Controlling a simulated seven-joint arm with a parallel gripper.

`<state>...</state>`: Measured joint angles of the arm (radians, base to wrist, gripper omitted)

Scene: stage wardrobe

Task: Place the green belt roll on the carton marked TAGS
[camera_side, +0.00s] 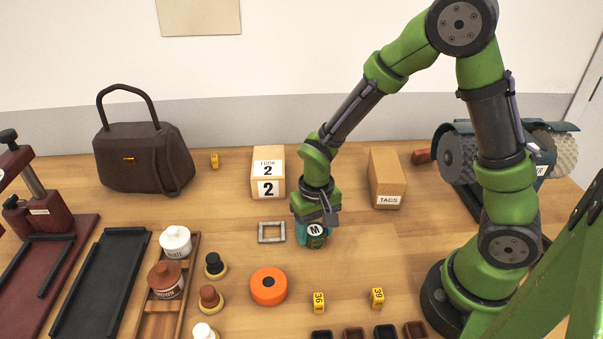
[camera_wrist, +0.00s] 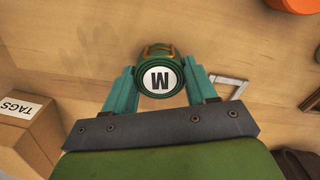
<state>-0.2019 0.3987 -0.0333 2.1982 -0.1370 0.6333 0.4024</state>
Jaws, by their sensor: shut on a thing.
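The green belt roll (camera_side: 318,242) has a white M label on its face and a brassy buckle edge that shows in the wrist view (camera_wrist: 159,51). My gripper (camera_side: 312,232) is shut on it, with a teal finger on either side in the wrist view (camera_wrist: 160,88). The roll is at or just above the table; I cannot tell whether it touches. The brown carton marked TAGS (camera_side: 388,179) stands to the right of and behind my gripper. It also shows at the left edge of the wrist view (camera_wrist: 42,128). Its visible top is bare.
A carton marked 2 (camera_side: 268,172) stands back left, with a grey metal frame (camera_side: 271,232) in front of it. An orange roll (camera_side: 268,286) lies front left. Yellow tags 36 (camera_side: 319,302) and 39 (camera_side: 377,298) stand in front. The table between my gripper and the TAGS carton is clear.

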